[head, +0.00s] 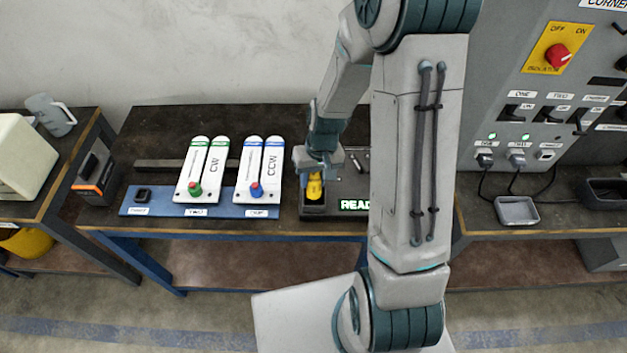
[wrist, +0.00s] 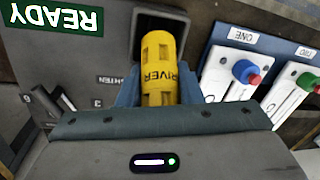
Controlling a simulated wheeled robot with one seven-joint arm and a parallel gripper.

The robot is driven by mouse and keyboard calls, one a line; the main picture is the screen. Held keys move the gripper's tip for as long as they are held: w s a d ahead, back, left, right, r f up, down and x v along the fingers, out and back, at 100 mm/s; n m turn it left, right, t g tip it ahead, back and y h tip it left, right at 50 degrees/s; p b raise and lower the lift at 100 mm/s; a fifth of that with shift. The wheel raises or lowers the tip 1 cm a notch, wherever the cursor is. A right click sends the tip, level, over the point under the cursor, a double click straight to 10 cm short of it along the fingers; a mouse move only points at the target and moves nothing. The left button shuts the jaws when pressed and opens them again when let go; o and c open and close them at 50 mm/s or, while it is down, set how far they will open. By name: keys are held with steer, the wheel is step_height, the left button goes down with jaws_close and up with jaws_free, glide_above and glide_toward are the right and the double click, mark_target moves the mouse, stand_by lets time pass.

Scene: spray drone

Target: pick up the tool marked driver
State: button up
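The tool marked driver is a yellow cylinder (head: 315,187) on the dark station at the middle of the bench. In the wrist view the yellow driver (wrist: 160,72) shows black lettering reading "RIVER", the first letter being hidden. My gripper (head: 316,172) is over it, pointing down. In the wrist view my gripper's fingers (wrist: 161,88) lie against both sides of the tool with no clear gap. The tool's far end is at a dark square socket (wrist: 150,22); I cannot tell whether it is still seated there.
A green READY sign (head: 355,205) is on the station front. To the left, a blue rack (head: 228,211) holds white units marked CW and CCW with green and blue knobs. A grey control panel (head: 540,80) stands at right, with a small grey tray (head: 517,211) before it.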

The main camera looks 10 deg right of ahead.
steer(key=shift+r, duration=0.1)
steer(key=shift+r, duration=0.85)
step_height(320, 180, up, 2)
steer(key=shift+r+b, duration=0.15)
steer(key=shift+b, duration=0.35)
steer(key=s+d+r+b, duration=0.2)
steer(key=s+d+r, duration=0.3)
steer(key=d, duration=0.5)
steer(key=shift+d+r, duration=0.2)
steer(key=shift+r, duration=0.75)
steer(key=shift+s, duration=0.15)
